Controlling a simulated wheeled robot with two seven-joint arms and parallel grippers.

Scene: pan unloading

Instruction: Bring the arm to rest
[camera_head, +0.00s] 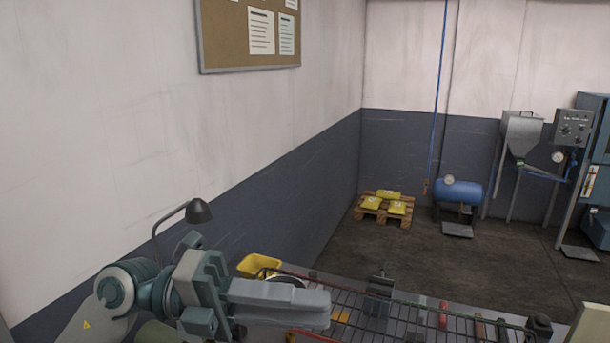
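My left arm comes in from the lower left. My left gripper (322,306) points right, above the near end of a wire rack (400,318). Its fingers show as a long grey block seen from the side, and I cannot tell whether there is a gap between them. Nothing can be seen held in it. My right gripper is not in view.
A yellow bin (258,264) and a round rim stand just behind my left gripper. A dark lamp (199,212) rises beside my arm. Several small parts, one red (443,314), sit along the rack. A pallet (383,213) with yellow bags and a blue tank (458,191) stand far back.

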